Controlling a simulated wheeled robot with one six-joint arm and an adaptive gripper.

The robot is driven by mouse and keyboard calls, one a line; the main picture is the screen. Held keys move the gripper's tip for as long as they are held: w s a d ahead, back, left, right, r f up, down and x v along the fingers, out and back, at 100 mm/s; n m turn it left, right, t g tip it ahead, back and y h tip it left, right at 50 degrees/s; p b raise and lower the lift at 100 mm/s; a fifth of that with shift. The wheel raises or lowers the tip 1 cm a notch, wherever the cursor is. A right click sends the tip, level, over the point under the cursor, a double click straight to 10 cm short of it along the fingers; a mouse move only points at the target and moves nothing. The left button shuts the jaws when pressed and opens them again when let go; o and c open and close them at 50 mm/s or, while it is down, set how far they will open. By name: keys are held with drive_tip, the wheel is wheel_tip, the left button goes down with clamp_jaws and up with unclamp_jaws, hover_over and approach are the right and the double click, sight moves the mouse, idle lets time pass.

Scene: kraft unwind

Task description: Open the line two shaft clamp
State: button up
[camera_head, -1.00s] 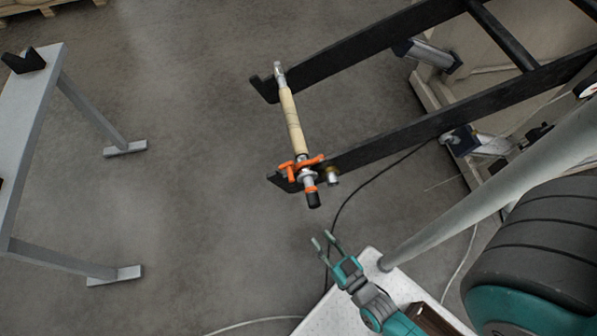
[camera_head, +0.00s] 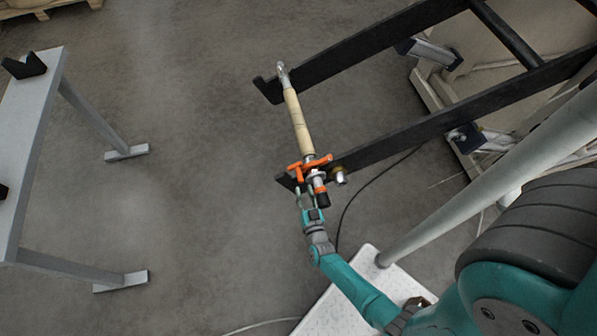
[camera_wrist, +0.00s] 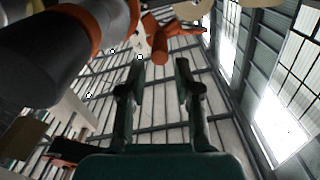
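The shaft (camera_head: 297,118) with a pale core spans the ends of two black arms. The orange shaft clamp (camera_head: 309,162) sits at its near end, on the near black arm; I cannot tell if it is open or shut. Beyond the clamp the shaft ends in a black and orange tip (camera_head: 321,195). My gripper (camera_head: 305,192) is just left of that tip. In the wrist view my gripper's two fingers (camera_wrist: 154,78) are apart with nothing between them. An orange clamp handle (camera_wrist: 160,46) shows just ahead of the fingertips, and the dark shaft end (camera_wrist: 50,60) fills the upper left.
The near black arm (camera_head: 420,130) runs right from the clamp, with a brass and silver knob (camera_head: 340,176) close by. A grey bench (camera_head: 28,125) stands at the left. A thin cable lies on the floor. The floor between the bench and shaft is clear.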

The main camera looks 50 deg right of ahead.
sight(296, 163)
drive_tip(key=x, duration=0.9)
clamp_jaws()
